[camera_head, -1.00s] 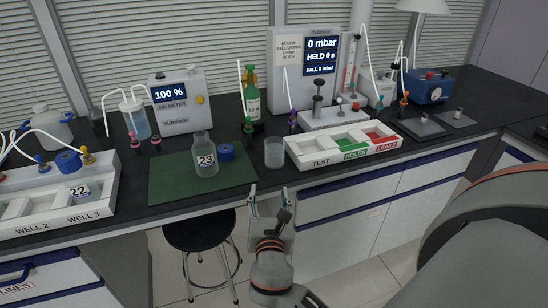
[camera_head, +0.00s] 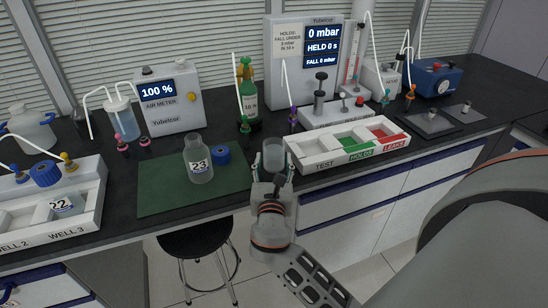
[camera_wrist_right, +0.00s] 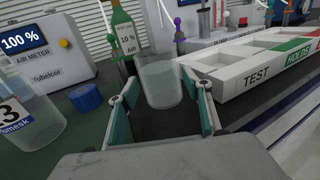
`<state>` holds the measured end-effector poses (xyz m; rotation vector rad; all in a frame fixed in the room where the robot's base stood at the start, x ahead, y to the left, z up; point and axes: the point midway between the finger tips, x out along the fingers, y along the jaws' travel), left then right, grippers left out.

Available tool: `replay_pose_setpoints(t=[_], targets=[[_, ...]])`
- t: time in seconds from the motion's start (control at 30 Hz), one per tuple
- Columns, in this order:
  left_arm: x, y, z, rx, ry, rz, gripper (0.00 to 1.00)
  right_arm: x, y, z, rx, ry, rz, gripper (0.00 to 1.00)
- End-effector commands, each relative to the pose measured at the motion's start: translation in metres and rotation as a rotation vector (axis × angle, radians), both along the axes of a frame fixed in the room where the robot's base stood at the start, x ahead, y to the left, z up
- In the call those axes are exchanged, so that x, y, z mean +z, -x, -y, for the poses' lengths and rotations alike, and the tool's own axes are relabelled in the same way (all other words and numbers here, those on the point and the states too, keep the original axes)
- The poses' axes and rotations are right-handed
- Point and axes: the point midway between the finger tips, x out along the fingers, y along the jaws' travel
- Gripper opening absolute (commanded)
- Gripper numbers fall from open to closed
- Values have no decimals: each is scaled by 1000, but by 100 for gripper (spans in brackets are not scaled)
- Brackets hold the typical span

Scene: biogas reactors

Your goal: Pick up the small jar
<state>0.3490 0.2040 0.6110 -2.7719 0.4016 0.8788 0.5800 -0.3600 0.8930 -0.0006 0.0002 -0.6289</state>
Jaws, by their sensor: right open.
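The small jar (camera_head: 274,152) is a clear, open-topped cup standing upright on the dark bench, between the green mat and the white tray. It also shows in the right wrist view (camera_wrist_right: 160,82), at the far end of the gap between my fingers. My right gripper (camera_head: 272,172) is open, with one finger on each side of the jar's near part. In the right wrist view the gripper (camera_wrist_right: 158,108) shows teal finger pads apart; I cannot tell whether they touch the glass. My left gripper is not in view.
The bottle marked 23 (camera_head: 198,160) and a blue cap (camera_head: 221,155) stand on the green mat (camera_head: 160,195). The white TEST/HOLDS/LEAKS tray (camera_head: 310,160) is close right of the jar. A green bottle (camera_head: 249,98) stands behind. A black stool (camera_head: 197,237) is below the bench front.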

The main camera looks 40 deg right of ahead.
Motion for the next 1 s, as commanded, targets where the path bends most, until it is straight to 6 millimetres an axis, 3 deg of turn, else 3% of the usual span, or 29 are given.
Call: replay_pose_setpoints(t=[0.2,0.47,0.63,1.0], targets=[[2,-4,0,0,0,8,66,0,-20,15,0,1,0,49],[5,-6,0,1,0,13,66,0,-22,17,0,0,0,49],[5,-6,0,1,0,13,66,-1,-22,17,0,0,0,11],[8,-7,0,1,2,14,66,7,-22,17,0,0,4,10]])
